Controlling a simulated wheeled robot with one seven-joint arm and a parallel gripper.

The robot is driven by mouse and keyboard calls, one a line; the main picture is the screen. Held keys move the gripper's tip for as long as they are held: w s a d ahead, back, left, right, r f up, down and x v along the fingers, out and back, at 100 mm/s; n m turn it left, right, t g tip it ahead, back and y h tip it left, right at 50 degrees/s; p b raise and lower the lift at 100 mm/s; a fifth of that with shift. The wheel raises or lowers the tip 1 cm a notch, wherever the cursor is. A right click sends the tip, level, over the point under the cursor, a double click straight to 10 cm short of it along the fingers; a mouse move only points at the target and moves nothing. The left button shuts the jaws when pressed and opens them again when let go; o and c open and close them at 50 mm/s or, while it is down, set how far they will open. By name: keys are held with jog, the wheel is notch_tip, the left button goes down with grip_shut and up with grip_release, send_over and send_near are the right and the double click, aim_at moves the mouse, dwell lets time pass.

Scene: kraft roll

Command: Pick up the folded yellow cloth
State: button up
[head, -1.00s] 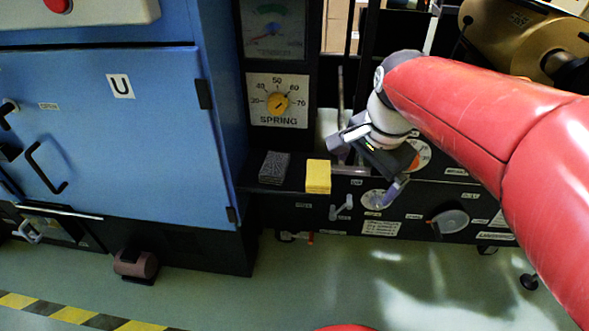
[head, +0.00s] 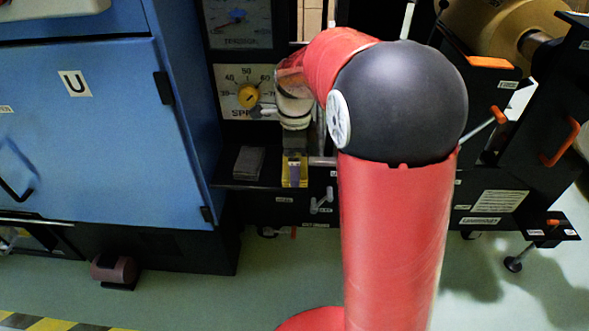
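The folded yellow cloth (head: 303,176) lies on the dark ledge below the SPRING dial, partly covered by my gripper. My gripper (head: 294,172) points down over the cloth, with a grey finger in front of its middle and yellow showing on both sides. The view runs along the fingers, so I cannot tell whether they are apart or closed, or whether they touch the cloth.
A dark grey folded pad (head: 249,162) lies on the ledge just left of the cloth. The SPRING dial (head: 247,95) is behind. A blue cabinet (head: 90,130) stands left. A small crank handle (head: 320,200) sticks out below right of the cloth.

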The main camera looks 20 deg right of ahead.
jog(key=shift+f, duration=0.6)
jog(key=c, duration=0.7)
notch_tip(320, 180, up, 20)
jog(key=p, duration=0.3)
